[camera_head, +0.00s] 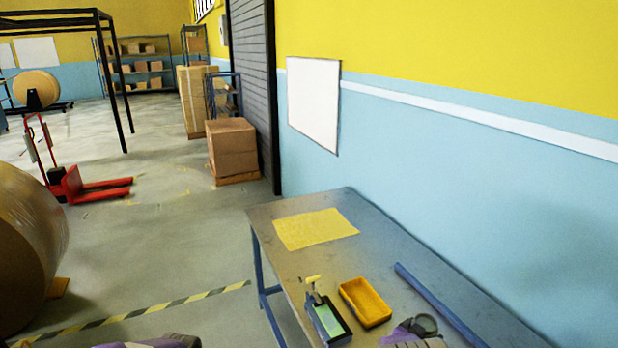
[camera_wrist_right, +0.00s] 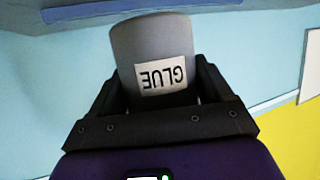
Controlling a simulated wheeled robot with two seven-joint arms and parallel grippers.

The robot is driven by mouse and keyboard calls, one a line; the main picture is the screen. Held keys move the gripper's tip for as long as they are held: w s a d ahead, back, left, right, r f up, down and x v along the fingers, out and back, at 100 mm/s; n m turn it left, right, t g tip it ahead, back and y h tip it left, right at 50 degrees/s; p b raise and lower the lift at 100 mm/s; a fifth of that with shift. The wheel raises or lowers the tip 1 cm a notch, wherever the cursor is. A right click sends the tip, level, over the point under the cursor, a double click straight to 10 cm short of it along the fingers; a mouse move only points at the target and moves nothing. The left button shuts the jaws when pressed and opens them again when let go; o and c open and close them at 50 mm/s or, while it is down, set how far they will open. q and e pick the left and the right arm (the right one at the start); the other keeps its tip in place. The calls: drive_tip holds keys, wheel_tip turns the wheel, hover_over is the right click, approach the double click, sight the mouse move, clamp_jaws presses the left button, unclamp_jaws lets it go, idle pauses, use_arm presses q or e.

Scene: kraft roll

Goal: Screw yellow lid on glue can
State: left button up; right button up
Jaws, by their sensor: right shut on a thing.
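My right gripper (camera_wrist_right: 155,100) is shut on the grey glue can (camera_wrist_right: 150,45), with one dark finger on each side. The can's label reads GLUE and appears upside down in the right wrist view. The can's end towards the gripper is hidden there. In the head view, a dark grey round rim (camera_head: 425,325), apparently the can's top, shows beside my purple right hand near the table's front. I cannot make out a yellow lid for certain. Only a purple and grey part of my left arm shows at the bottom edge; its fingers are out of view.
The table (camera_head: 275,265) bears a yellow sheet (camera_head: 315,229), a yellow-orange tray (camera_head: 350,292), a black holder (camera_head: 340,335) with a green pad and a small yellow piece above it, and a blue bar (camera_head: 440,303). A blue wall runs along the right.

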use_arm(q)
drive_tip(key=s+d+f+m, duration=0.1)
drive_tip(key=s+d+f, duration=0.1)
drive_tip(key=d, duration=0.4)
drive_tip(key=shift+d, duration=0.35)
use_arm(e)
drive_tip(key=s+a+r+n+t+y, duration=0.2)
drive_tip(key=a+r+n+y, duration=0.2)
drive_tip(key=a, duration=0.3)
drive_tip(key=s+a+r+n+t+y, duration=0.1)
drive_tip(key=a+r+n+y, duration=0.3)
drive_tip(key=a, duration=0.4)
drive_tip(key=shift+s+a+r+n+t+y, duration=0.25)
drive_tip(key=shift+s+n+t+y, duration=0.15)
drive_tip(key=shift+n+t+y, duration=0.4)
use_arm(q)
drive_tip(key=shift+s+f, duration=0.1)
use_arm(e)
drive_tip(key=shift+f, duration=0.1)
drive_tip(key=s+a+f+n+g+y, duration=0.1)
drive_tip(key=s+a+f+n+y, duration=0.3)
drive_tip(key=a+f, duration=0.2)
drive_tip(key=s+a+f+n+g+y, duration=0.2)
drive_tip(key=s+a+f+n+y, duration=0.1)
drive_tip(key=a+f+y, duration=0.2)
wheel_tip(320, 180, down, 2)
drive_tip(key=shift+s+a+f+n, duration=0.2)
drive_tip(key=shift+s+a+n, duration=0.2)
drive_tip(key=shift+a, duration=0.85)
